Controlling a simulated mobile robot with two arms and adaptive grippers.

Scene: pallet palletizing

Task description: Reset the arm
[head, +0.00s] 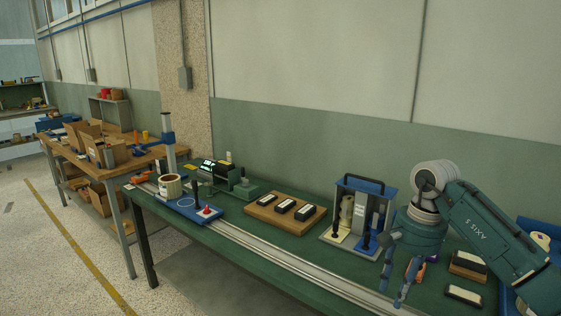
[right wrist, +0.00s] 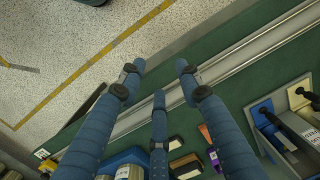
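My right arm comes in from the right in the head view, marked "AXIS 5". Its three-fingered gripper (head: 395,285) points down over the front part of the green table (head: 290,240). In the right wrist view the blue fingers of the right gripper (right wrist: 157,75) are spread apart with nothing between them; the table's metal rail (right wrist: 225,68) and the floor show beyond. The gripper looks open and empty. My left gripper is in neither view.
A blue-and-white stand with a black handle (head: 362,210) is left of my right gripper. A wooden tray with several black-and-white blocks (head: 262,213) lies further left. Black-and-white blocks (head: 464,295) lie to the right. A wooden bench with boxes (head: 150,156) stands at far left.

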